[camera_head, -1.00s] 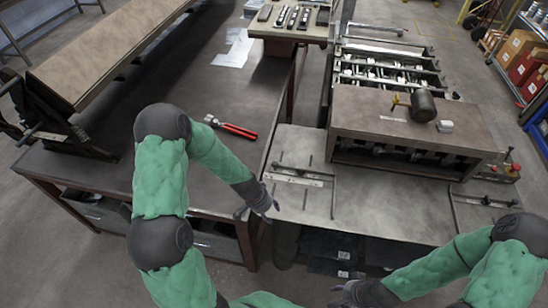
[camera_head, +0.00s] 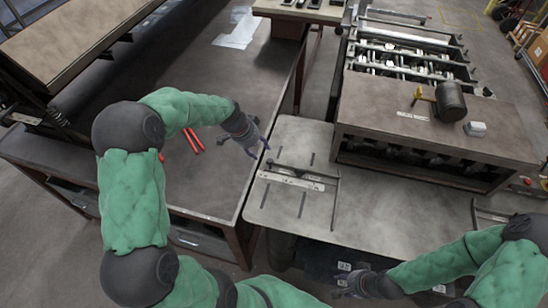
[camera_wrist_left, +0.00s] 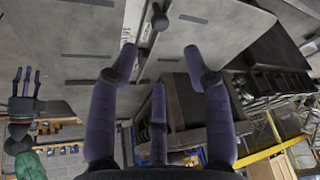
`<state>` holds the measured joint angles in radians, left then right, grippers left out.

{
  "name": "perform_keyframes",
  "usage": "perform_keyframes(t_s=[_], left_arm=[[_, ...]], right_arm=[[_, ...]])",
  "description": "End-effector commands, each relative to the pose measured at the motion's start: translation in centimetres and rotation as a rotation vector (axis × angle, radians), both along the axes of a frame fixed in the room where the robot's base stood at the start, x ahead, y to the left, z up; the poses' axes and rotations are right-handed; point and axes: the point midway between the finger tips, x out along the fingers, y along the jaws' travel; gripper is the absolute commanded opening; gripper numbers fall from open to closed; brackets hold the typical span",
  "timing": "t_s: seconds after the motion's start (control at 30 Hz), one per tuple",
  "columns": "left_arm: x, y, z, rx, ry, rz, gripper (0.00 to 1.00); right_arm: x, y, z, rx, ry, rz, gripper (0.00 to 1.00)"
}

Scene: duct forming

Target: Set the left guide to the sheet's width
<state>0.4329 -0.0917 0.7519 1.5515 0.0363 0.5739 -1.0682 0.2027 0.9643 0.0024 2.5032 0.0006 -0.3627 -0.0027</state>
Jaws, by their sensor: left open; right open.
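The left guide (camera_head: 290,180) is a metal bracket with a pale scale strip and a long thin bar (camera_head: 336,203). It sits on the left part of the machine's grey feed table (camera_head: 385,215). The strip also shows at the top of the left wrist view (camera_wrist_left: 148,22). My left gripper (camera_head: 262,147) is open and empty, just left of and behind the guide, apart from it. Its spread fingers show in the left wrist view (camera_wrist_left: 160,62). My right gripper (camera_head: 345,283) is open and empty at the table's front edge. I cannot make out a separate metal sheet.
A second guide (camera_head: 488,215) is at the right. Red-handled pliers (camera_head: 193,140) lie on the dark workbench (camera_head: 215,75), partly behind my left arm.

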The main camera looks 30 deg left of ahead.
Motion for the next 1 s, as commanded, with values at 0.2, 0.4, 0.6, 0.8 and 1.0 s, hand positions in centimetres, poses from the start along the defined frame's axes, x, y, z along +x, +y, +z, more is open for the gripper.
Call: perform_keyframes(t_s=[0.2, 0.4, 0.6, 0.8, 1.0], left_arm=[[0.4, -0.2, -1.2, 0.000, 0.000, -0.001, 0.50], [1.4, -0.9, -4.3, -0.001, 0.002, -0.002, 0.50], [2.5, -1.6, -7.4, 0.000, 0.001, 0.000, 0.50], [3.2, -2.0, -9.5, 0.000, 0.000, 0.000, 0.50], [3.5, -2.1, -10.1, 0.001, -0.002, 0.001, 0.50]], right_arm=[[0.0, 0.0, -0.2, 0.000, 0.000, 0.000, 0.42], [0.0, 0.0, -0.3, 0.000, 0.000, 0.000, 0.42], [0.0, 0.0, -0.5, 0.000, 0.000, 0.000, 0.42], [0.0, 0.0, -0.5, 0.000, 0.000, 0.000, 0.42], [0.0, 0.0, -0.6, 0.000, 0.000, 0.000, 0.42]])
